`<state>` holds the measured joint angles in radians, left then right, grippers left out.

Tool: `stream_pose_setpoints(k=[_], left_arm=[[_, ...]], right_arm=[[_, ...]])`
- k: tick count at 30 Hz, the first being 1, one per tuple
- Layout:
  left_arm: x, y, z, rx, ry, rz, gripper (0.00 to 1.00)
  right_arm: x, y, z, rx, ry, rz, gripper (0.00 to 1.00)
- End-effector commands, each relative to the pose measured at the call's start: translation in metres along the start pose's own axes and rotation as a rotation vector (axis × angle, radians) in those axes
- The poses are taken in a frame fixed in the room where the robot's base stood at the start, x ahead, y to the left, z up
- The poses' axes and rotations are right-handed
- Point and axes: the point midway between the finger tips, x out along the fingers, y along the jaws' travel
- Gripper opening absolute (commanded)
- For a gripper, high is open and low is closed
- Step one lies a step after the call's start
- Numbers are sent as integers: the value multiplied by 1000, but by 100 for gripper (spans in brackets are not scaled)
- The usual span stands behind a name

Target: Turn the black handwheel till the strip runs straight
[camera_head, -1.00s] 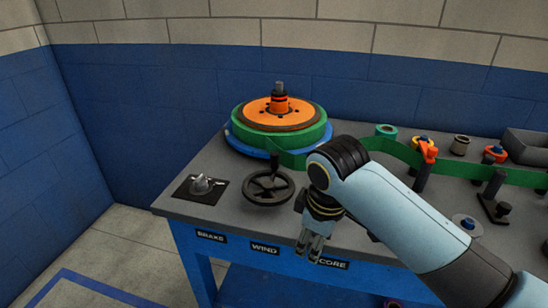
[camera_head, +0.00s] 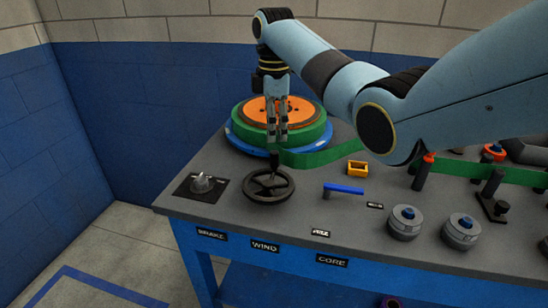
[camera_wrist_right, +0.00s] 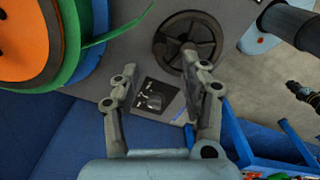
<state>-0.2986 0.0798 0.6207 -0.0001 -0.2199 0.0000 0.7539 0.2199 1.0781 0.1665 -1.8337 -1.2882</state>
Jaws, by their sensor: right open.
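The black handwheel (camera_head: 269,187) lies flat at the table's front left, its crank knob (camera_head: 274,160) standing up at the far rim. The handwheel also shows in the right wrist view (camera_wrist_right: 187,42). A green strip (camera_head: 318,157) leaves the green and orange reel (camera_head: 314,133) to the right; my right arm hides its middle, and it shows again farther right. My right gripper (camera_head: 277,141) points down in front of the reel, above the handwheel and its knob. It is open and empty, fingers apart in the right wrist view (camera_wrist_right: 160,79). My left gripper is not in view.
A brake knob (camera_head: 201,184) sits on a black plate left of the handwheel. Posts guide the strip at the right. A wall stands behind the table.

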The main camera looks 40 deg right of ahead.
Motion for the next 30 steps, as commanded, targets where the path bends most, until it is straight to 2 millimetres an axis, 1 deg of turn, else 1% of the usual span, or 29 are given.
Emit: stream_pose_setpoints(k=[1,6,9,13,18,25,30], left_arm=[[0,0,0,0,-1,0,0],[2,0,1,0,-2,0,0],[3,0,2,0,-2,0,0],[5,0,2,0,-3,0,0],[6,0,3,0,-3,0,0],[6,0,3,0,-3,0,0],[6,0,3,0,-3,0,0]], right_arm=[[11,-2,0,0,-2,-5,45],[47,-2,0,1,-1,-4,45],[64,-2,0,1,-1,-3,45],[81,-1,0,2,-1,-1,45],[89,-1,0,2,0,1,45],[89,-1,0,2,0,1,45],[89,-1,0,2,-1,1,23]])
